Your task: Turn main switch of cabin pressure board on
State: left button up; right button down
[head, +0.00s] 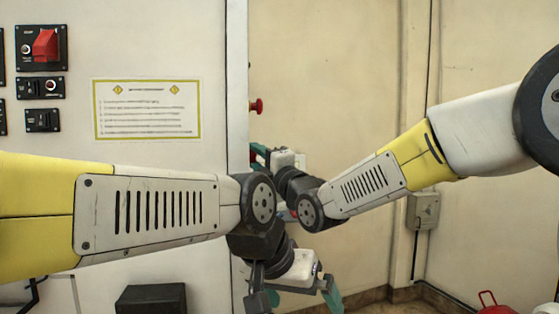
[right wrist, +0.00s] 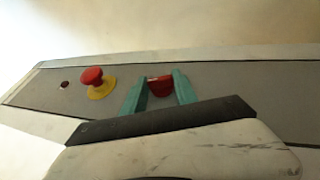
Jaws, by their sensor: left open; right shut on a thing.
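On a grey strip of panel in the right wrist view, a red switch (right wrist: 160,86) sits between the two teal fingers of my right gripper (right wrist: 160,95). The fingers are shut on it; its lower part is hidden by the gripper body. In the head view my right gripper (head: 260,152) is at the side of the white cabinet, and the switch cannot be made out there. My left gripper (head: 299,298) is open and empty, low in front of the cabinet's right edge, with its fingers spread apart.
A red mushroom button (right wrist: 92,79) on a yellow base is left of the held switch; a red button (head: 258,106) juts from the cabinet side. The cabinet front (head: 210,40) carries a red rocker switch (head: 46,43) and a notice (head: 147,108). A wall box (head: 423,210) is at right.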

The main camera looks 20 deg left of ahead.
jog(key=shift+w+a+r+m+g+h, duration=0.1)
jog(key=shift+r+m+g+h, duration=0.15)
jog(key=shift+m+g+h, duration=0.75)
jog(key=shift+w+d+r+m+g+h, duration=0.1)
jog(key=shift+r+m+g+h, duration=0.25)
jog(key=shift+g+h, duration=1.3)
jog(key=shift+a+r+m+g+h, duration=0.15)
jog(key=shift+m+g+h, duration=0.5)
jog(key=shift+g+h, duration=0.7)
jog(key=shift+h, duration=0.5)
jog(key=c, duration=1)
grip_release()
jog(key=shift+o, duration=0.2)
